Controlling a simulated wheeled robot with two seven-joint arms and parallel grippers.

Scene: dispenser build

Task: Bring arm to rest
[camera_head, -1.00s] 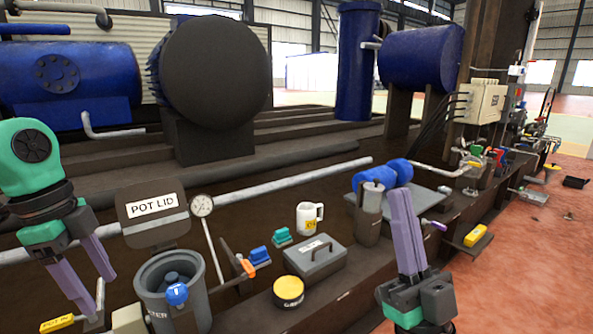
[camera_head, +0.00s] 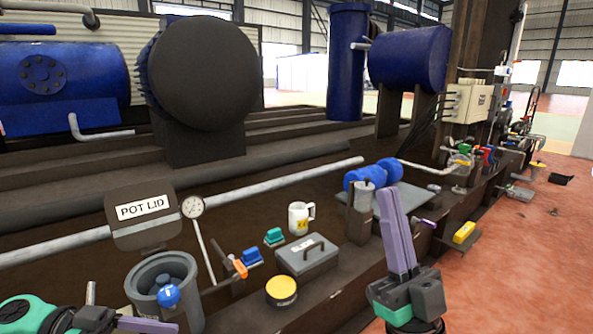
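My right gripper (camera_head: 390,194) points up in the lower right of the head view, above the bench's front edge. Its two purple fingers overlap from this angle, so any gap between them is hidden. No held object shows at its tips. My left gripper (camera_head: 148,326) is low at the bottom left, below the grey pot, with a purple finger pointing right. The bottom edge of the view cuts it off, so its opening cannot be judged.
A grey pot (camera_head: 190,268) with a blue-knobbed part stands near my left gripper, below the POT LID plate (camera_head: 146,240). Red floor (camera_head: 530,270) is open at right.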

